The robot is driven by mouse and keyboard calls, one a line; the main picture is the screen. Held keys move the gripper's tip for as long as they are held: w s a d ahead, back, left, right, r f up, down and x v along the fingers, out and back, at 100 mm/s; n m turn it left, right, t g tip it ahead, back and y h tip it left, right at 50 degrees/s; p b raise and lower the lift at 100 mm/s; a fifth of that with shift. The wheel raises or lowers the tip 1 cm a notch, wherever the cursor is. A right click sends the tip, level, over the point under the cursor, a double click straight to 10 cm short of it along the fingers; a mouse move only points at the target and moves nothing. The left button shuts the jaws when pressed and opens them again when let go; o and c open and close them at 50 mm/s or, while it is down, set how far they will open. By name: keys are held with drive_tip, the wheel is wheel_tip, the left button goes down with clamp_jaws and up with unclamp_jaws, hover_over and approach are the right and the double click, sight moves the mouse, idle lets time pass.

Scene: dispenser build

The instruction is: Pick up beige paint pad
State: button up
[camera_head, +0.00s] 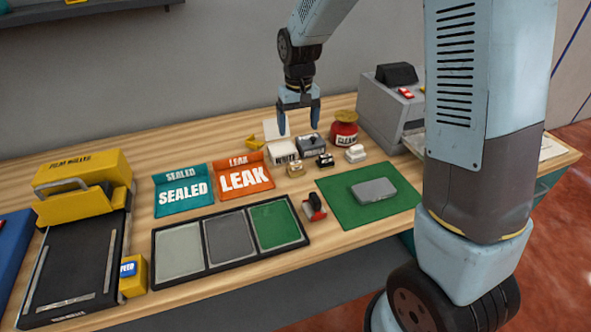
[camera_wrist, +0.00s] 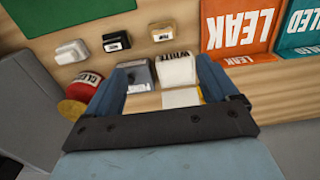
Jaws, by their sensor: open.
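The beige paint pad (camera_head: 294,168) is a small block with a pale tan body, standing on the wooden bench in front of the white box. It also shows in the wrist view (camera_wrist: 166,28), near the top middle, beyond my fingertips. My gripper (camera_head: 298,120) is open and empty, above the bench behind the pad. In the wrist view its two blue fingers (camera_wrist: 163,72) are spread on either side of the white and grey boxes.
A black pad (camera_head: 325,160) and a white pad (camera_head: 356,154) stand right of the beige one. A white box (camera_head: 284,153), a grey box (camera_head: 311,146) and a red jar (camera_head: 344,134) stand close behind. The orange LEAK tray (camera_head: 243,180) lies left.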

sight(296, 163)
drive_tip(key=f, duration=1.4)
drive_tip(key=shift+a+f, duration=0.3)
drive_tip(key=shift+f, duration=0.05)
drive_tip(key=shift+c, duration=0.2)
drive_tip(key=c, duration=1)
